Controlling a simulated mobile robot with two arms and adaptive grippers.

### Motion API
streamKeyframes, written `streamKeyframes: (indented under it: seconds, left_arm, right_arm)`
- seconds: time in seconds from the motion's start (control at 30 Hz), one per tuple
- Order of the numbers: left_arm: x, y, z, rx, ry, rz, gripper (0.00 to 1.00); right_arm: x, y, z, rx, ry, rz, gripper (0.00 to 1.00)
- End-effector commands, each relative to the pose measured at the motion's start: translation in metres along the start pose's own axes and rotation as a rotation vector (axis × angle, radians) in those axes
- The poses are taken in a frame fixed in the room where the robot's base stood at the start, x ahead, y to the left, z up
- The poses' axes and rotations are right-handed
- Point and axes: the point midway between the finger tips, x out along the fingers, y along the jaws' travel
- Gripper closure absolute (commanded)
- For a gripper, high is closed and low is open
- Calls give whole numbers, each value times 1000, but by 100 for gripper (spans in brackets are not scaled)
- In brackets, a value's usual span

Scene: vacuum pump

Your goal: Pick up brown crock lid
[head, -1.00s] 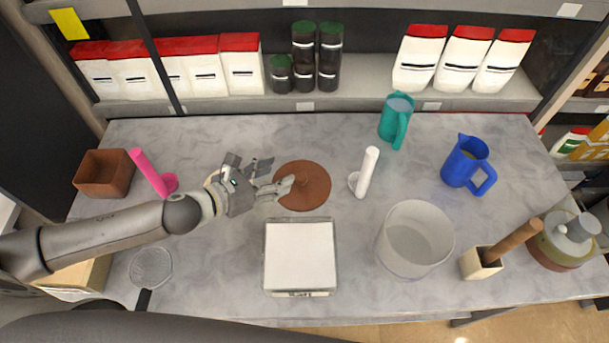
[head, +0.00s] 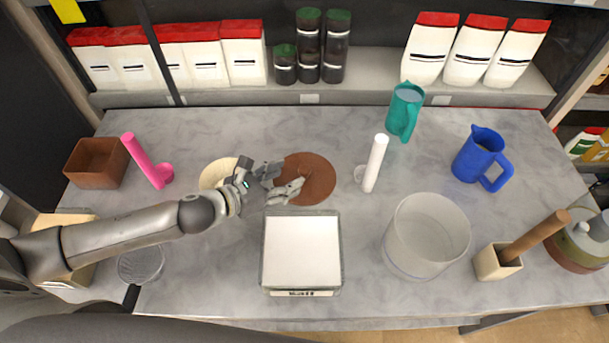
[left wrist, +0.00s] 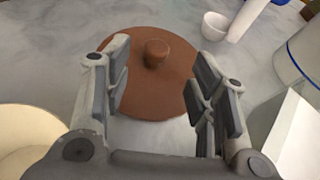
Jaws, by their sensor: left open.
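The brown crock lid (head: 318,180) is a flat round disc lying on the grey counter, behind the white scale. In the left wrist view the lid (left wrist: 150,90) shows a small round knob (left wrist: 156,53) on top. My left gripper (head: 290,178) is open at the lid's left side in the head view. In the left wrist view its two fingers (left wrist: 162,105) stand apart over the near part of the lid, with the knob beyond and between them. The knob is hidden behind the fingers in the head view. My right gripper is not in view.
The white scale (head: 302,250) stands close in front of the lid. A cream round item (head: 214,172) lies by my left wrist. A white pestle-like stick (head: 375,163) stands to the right, with a clear tub (head: 428,235) nearer. The counter behind the lid is clear.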

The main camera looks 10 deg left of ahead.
Motion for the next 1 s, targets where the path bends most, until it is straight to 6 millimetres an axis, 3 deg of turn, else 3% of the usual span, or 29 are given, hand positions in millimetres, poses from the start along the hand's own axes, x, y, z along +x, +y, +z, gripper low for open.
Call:
streamKeyframes:
  seconds: [0.5,0.83,1.0]
  left_arm:
    - [49,4,1,-2,0,-1,48]
    - [55,4,-1,0,1,-1,48]
    - [55,4,-1,0,1,-1,67]
  right_arm:
    - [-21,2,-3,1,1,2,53]
    - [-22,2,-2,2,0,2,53]
    - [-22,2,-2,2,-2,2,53]
